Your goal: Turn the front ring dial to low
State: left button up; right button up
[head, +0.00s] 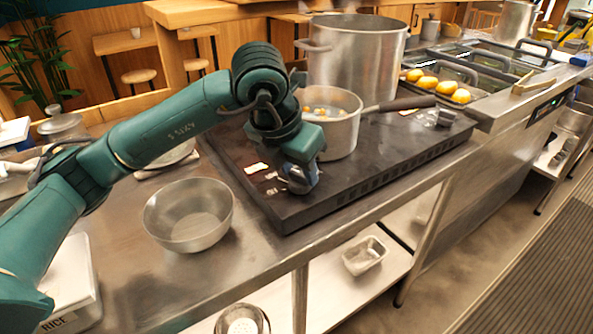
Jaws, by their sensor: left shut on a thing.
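My left gripper (302,184) points down at the front left part of the black stove (370,177). It is shut on a small silver dial (297,186) that is mostly hidden by the gripper. The dial's marks and the way it points cannot be read. Small white and orange labels (257,168) lie on the stove top left of the gripper. My right gripper is not in view.
A tall steel pot (352,60) stands further back. An empty steel bowl (188,222) sits on the counter left of the stove.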

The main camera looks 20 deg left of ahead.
pick_arm(q)
jog(key=shift+n, duration=0.3)
jog(key=o, duration=1)
jog(key=shift+r, duration=0.1)
